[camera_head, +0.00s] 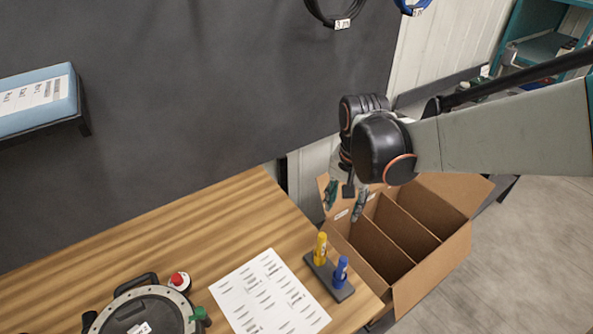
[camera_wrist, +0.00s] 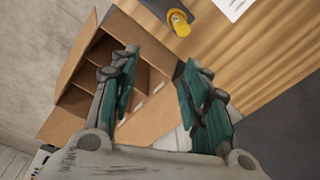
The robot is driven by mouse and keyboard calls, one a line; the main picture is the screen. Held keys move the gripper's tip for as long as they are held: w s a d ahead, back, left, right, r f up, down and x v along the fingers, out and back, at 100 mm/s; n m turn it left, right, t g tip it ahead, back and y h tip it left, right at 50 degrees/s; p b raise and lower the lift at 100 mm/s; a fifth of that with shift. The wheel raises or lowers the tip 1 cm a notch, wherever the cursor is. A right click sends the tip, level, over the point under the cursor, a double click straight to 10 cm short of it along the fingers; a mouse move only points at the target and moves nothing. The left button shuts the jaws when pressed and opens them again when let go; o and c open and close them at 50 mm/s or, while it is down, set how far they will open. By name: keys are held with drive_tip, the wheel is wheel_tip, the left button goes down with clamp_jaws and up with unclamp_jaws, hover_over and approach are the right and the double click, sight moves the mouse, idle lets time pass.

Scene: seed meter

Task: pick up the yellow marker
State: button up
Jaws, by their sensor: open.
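The yellow marker (camera_head: 320,248) stands upright in a dark holder (camera_head: 328,280) near the right end of the wooden table, with a blue marker (camera_head: 340,270) beside it. In the wrist view the yellow marker (camera_wrist: 179,22) shows end-on at the top, beyond my fingertips. My gripper (camera_head: 344,196) is open and empty, above and behind the markers, over the far end of the cardboard box. In the wrist view its two green-padded fingers (camera_wrist: 160,68) are spread apart, with nothing between them.
A divided cardboard box (camera_head: 455,250) stands against the table's right end. A printed sheet (camera_head: 268,295) lies left of the holder. A round black device (camera_head: 145,312) and a red-capped item (camera_head: 179,281) sit farther left. A dark wall panel (camera_head: 180,100) rises behind the table.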

sight(324, 236)
drive_tip(key=shift+n+g, duration=0.4)
drive_tip(key=shift+n, duration=0.1)
drive_tip(key=a+f, duration=0.1)
drive_tip(key=a, duration=0.1)
drive_tip(key=s+a+f, duration=0.1)
drive_tip(key=a, duration=0.1)
drive_tip(key=shift+f, duration=0.35)
drive_tip(key=shift+s+a+f+b, duration=0.1)
drive_tip(key=shift+s+f+b, duration=0.1)
drive_tip(key=shift+b, duration=0.1)
wheel_tip(324, 236, down, 8)
drive_tip(key=shift+w+f+b, duration=0.1)
drive_tip(key=shift+b, duration=0.8)
drive_tip(key=shift+w+a+f+b, duration=0.15)
drive_tip(key=shift+f+b, duration=0.25)
drive_tip(key=shift+f, duration=0.9)
drive_tip(key=shift+w+f+b, duration=0.1)
drive_tip(key=shift+f+b, duration=0.25)
drive_tip(key=shift+f, duration=0.95)
drive_tip(key=shift+c, duration=0.6)
clamp_jaws()
